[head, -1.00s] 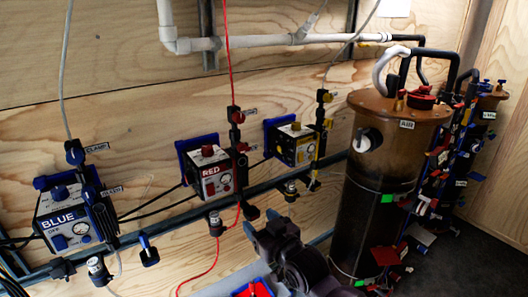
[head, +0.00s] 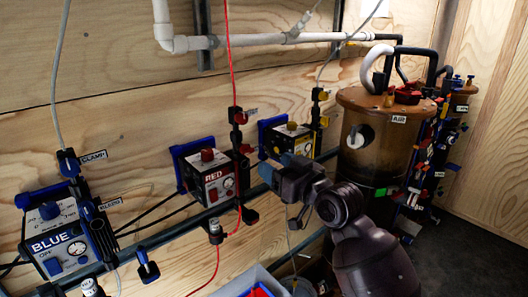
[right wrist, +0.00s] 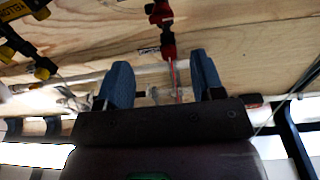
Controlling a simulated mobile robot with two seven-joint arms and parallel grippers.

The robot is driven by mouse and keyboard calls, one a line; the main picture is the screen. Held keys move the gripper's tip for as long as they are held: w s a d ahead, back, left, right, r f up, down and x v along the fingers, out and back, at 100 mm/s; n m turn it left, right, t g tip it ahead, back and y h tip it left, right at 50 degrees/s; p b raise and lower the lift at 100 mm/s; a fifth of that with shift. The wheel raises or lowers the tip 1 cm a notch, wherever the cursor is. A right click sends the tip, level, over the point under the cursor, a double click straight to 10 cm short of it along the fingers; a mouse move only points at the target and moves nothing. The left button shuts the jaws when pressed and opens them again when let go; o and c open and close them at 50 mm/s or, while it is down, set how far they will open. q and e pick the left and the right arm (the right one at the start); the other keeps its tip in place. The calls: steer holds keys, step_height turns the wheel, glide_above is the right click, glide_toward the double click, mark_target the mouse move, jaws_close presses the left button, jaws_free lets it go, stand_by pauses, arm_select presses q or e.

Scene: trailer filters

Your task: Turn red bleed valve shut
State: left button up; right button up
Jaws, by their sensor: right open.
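The red unit, a box labelled RED (head: 212,180) with a red knob on top, is mounted on the wooden wall in the head view. A vertical line of black and red valve fittings (head: 238,140) stands at its right side on a red tube. I cannot read which fitting is the bleed valve. In the right wrist view a red valve fitting (right wrist: 168,45) shows beyond and between the fingers. My right gripper (head: 268,172) is open and empty, right of the red unit and below the yellow one. Its blue fingers (right wrist: 162,75) are apart from the fitting.
The BLUE unit (head: 58,245) is at left and the yellow unit (head: 290,141) is just behind my gripper. A brown AIR cylinder (head: 375,160) stands at right. White pipe (head: 260,40) runs along the wall above. A pale bin (head: 232,287) with red and blue items is below.

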mark_target(250, 153)
steer(key=x, duration=0.7)
steer(key=f+x, duration=0.1)
steer(key=x, duration=0.2)
steer(key=shift+w+a, duration=0.2)
steer(key=shift+a, duration=0.1)
